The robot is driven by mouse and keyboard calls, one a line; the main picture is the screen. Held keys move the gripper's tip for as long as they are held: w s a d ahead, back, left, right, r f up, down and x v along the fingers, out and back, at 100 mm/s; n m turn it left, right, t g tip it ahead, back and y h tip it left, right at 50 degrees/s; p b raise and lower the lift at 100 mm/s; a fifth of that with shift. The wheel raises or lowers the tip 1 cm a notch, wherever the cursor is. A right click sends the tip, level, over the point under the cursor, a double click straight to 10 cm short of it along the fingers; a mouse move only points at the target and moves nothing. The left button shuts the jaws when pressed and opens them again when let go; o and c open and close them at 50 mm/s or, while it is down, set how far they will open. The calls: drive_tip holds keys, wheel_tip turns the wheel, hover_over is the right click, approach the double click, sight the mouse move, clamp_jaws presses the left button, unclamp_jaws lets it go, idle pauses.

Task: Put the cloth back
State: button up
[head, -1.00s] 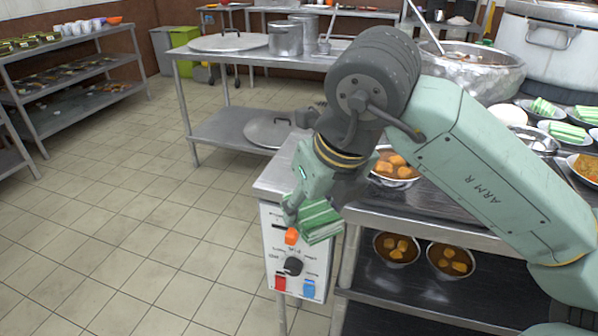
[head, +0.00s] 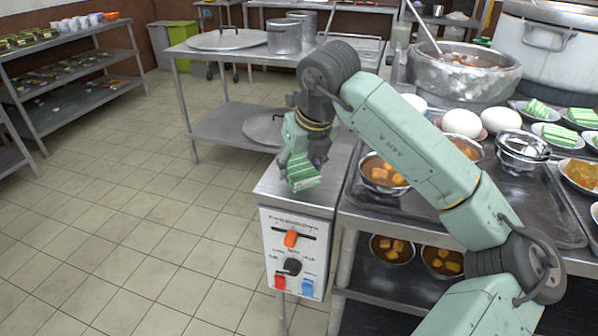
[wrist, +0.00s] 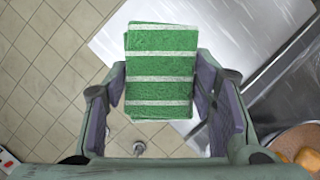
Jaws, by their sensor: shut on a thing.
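The cloth is a folded green piece with white stripes (head: 302,174). It also shows in the wrist view (wrist: 160,72), between the two fingers. My gripper (head: 300,160) is shut on the cloth and holds it over the small steel side table (head: 325,188), near its left edge. In the wrist view my gripper (wrist: 160,105) has a finger on each side of the cloth, with the floor and the steel top below. I cannot tell whether the cloth touches the tabletop.
A control panel (head: 292,254) with an orange lever and coloured switches is on the table's front. The floor at left is clear.

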sight(302, 169)
wheel_tip(302, 169, down, 2)
drive_tip(key=shift+f, duration=0.6)
drive_tip(key=o, duration=1.1)
drive_tip(key=shift+r, duration=0.1)
drive_tip(key=shift+r, duration=0.25)
drive_tip(key=b+v, duration=0.1)
drive_tip(key=v, duration=1.1)
